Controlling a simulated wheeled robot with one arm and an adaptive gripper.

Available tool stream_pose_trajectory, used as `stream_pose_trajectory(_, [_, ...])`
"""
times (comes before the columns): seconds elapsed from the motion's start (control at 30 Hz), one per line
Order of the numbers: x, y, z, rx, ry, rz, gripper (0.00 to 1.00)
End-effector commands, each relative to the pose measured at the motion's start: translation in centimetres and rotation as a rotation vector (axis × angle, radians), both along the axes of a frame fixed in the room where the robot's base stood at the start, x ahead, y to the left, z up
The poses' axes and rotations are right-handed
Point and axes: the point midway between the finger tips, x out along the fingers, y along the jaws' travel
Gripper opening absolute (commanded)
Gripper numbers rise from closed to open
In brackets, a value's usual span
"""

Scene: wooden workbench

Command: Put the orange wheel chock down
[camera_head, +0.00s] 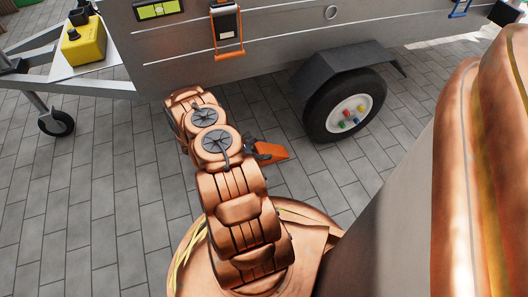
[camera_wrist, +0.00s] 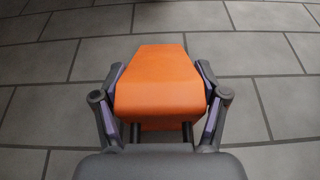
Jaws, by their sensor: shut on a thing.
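The orange wheel chock (camera_head: 271,151) shows in the head view beside my arm, in front of the trailer. In the wrist view the chock (camera_wrist: 158,80) fills the middle, with grey paving behind it. My gripper (camera_wrist: 160,98) is shut on the chock, one finger against each side. In the head view my gripper (camera_head: 253,149) is mostly hidden behind my arm. I cannot tell from these views how high the chock is above the paving.
A grey trailer (camera_head: 280,65) stands behind, with a black-tyred wheel (camera_head: 345,105) right of the chock. A small jockey wheel (camera_head: 56,122) and a yellow box (camera_head: 84,42) are at left. Bare paving (camera_head: 100,200) lies left of my arm.

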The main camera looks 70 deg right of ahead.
Motion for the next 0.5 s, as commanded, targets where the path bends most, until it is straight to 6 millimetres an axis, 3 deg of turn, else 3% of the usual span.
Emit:
stream_pose_trajectory(0.37, [0.01, -0.02, -0.21, -0.001, 0.0, 0.0, 0.06])
stream_pose_trajectory(0.4, [0.02, -0.02, -0.17, -0.001, 0.0, 0.0, 0.75])
stream_pose_trajectory(0.5, [0.02, -0.02, -0.16, -0.001, 0.0, 0.0, 0.86])
